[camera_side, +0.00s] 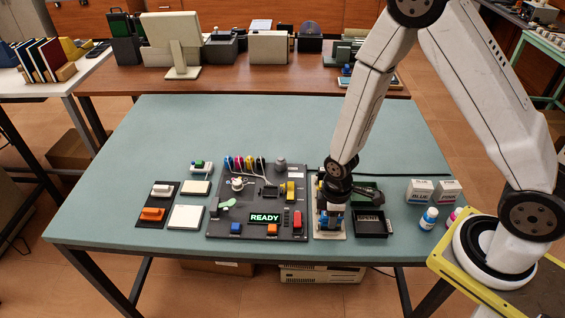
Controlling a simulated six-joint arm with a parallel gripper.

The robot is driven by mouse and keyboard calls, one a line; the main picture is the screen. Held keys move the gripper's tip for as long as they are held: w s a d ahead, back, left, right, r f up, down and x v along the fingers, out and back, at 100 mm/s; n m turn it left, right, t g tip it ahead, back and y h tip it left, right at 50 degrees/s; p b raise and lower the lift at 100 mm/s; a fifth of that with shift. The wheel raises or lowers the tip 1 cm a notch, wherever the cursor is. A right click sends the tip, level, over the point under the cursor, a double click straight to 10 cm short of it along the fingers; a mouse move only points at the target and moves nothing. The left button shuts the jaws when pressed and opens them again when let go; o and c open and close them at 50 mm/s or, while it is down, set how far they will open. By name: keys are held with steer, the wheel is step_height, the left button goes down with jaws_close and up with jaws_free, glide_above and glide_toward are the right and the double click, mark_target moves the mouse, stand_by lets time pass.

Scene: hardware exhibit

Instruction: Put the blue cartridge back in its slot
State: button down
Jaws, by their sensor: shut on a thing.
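My gripper (331,206) points down at the right of the dark panel, low over a small pale-edged plate (330,235). It is shut on a small blue thing, which looks like the blue cartridge (334,217). The fingers and wrist hide much of the plate and any slot there. I cannot tell whether the cartridge is above the slot, partly in it or fully in it.
The dark panel (217,218) left of my gripper carries a lit READY display (265,218), switches and coloured plugs. A black tray (384,229) lies close on the right. White boxes (419,191) and a blue-labelled bottle (428,218) stand further right. The table's left side (110,215) is clear.

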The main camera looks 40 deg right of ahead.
steer(key=shift+f, duration=0.4)
stand_by(0.5)
jaws_free()
stand_by(0.4)
steer(key=shift+r, duration=0.1)
steer(key=shift+r, duration=3.65)
steer(key=shift+r, duration=0.1)
